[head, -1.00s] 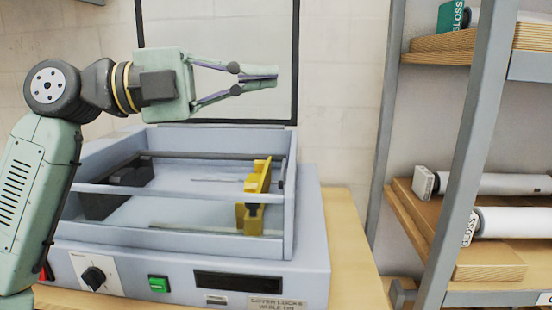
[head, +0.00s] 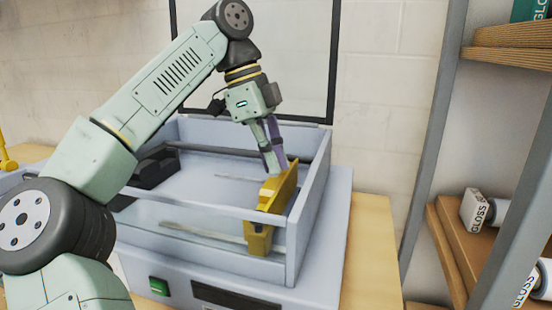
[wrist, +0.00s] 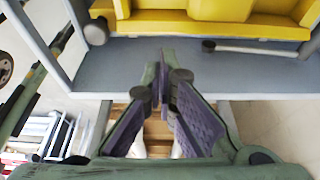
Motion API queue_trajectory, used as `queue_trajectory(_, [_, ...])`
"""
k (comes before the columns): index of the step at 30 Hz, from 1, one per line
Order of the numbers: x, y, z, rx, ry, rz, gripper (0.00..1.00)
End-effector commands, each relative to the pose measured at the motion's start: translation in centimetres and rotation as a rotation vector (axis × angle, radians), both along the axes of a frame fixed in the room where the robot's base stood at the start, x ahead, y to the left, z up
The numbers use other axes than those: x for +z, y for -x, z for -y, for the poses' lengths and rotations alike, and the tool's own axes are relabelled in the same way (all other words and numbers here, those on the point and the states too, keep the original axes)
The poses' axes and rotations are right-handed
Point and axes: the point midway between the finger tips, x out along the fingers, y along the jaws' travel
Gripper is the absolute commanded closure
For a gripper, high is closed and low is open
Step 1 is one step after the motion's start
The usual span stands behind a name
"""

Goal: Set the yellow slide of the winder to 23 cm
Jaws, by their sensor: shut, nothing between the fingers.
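The yellow slide (head: 265,222) stands upright across the right part of the winder's open bay, between the front and back rails. It shows large at the top of the wrist view (wrist: 210,18). My gripper (head: 275,168) is shut and empty. No scale or centimetre reading is legible.
The grey machine housing (head: 322,185) has walls around the bay and an open clear lid (head: 290,60) behind. A front rail (head: 215,208) crosses the bay. A green button (head: 158,287) is on the front panel. A shelf with GLOSS rolls (head: 476,210) stands at the right.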

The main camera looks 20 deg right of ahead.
Motion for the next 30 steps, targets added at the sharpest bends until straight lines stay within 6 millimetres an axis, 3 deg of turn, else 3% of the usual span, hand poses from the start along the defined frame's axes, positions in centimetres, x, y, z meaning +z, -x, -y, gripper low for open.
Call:
queue_trajectory(6, [-3.9,0.8,1.1,-0.004,0.000,-0.002,1.00])
queue_trajectory(12, [-6.0,1.2,1.7,-0.003,0.001,-0.002,1.00])
queue_trajectory(25, [-6.6,1.3,1.9,-0.002,0.001,0.000,1.00])
queue_trajectory(30, [-6.7,1.9,1.1,0.000,0.002,0.003,1.00])
